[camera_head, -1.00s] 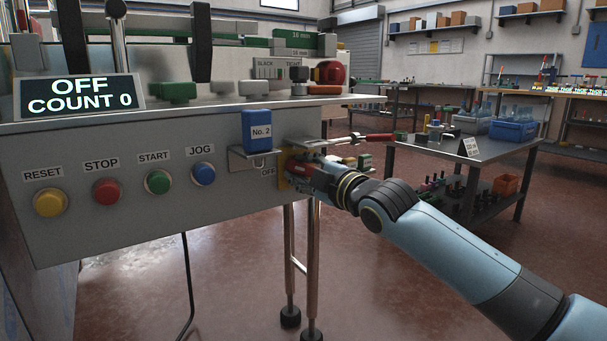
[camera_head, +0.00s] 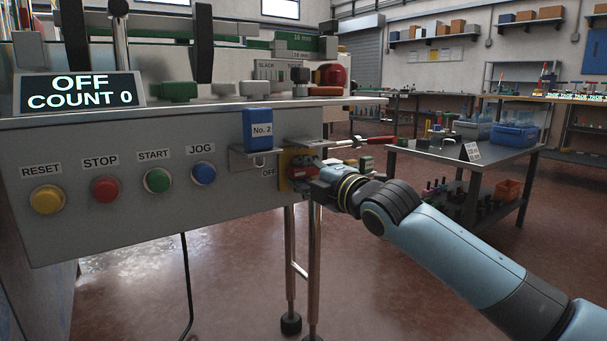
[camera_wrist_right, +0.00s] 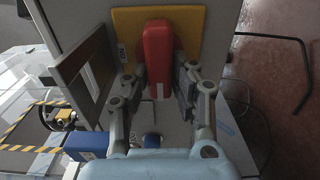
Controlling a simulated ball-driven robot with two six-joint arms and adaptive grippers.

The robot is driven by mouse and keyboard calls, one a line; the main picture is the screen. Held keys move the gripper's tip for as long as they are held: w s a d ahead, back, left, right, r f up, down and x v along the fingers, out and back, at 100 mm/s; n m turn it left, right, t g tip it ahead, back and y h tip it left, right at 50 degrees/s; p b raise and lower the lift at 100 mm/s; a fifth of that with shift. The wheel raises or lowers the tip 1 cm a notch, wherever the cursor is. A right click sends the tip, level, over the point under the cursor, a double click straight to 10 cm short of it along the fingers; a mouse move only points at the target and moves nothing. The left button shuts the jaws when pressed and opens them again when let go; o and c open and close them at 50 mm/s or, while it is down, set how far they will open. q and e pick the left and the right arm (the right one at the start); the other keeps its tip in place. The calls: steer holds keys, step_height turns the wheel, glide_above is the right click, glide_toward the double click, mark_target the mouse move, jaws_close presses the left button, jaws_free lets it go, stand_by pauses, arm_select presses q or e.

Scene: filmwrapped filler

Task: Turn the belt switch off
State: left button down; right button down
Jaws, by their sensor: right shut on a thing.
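The belt switch has a red handle (camera_head: 301,171) on a yellow plate (camera_head: 284,163) at the right end of the grey control panel. In the right wrist view the red handle (camera_wrist_right: 158,50) stands out in front of the yellow plate (camera_wrist_right: 191,33). My right gripper (camera_head: 312,176) is at the switch. Its fingers (camera_wrist_right: 160,80) lie on either side of the handle and are shut on it. An OFF label (camera_head: 268,173) is just left of the plate. The display (camera_head: 80,94) reads OFF, COUNT 0. My left gripper is not in view.
A blue No. 2 block (camera_head: 257,130) sits on a small bracket just left of and above the switch. Yellow, red, green and blue buttons line the panel further left. A metal table (camera_head: 490,151) stands behind on the right. Open red floor lies below the arm.

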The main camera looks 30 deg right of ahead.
steer(key=shift+f, duration=0.15)
steer(key=c, duration=1.1)
jaws_free()
steer(key=s, duration=1.2)
steer(key=shift+d, duration=0.25)
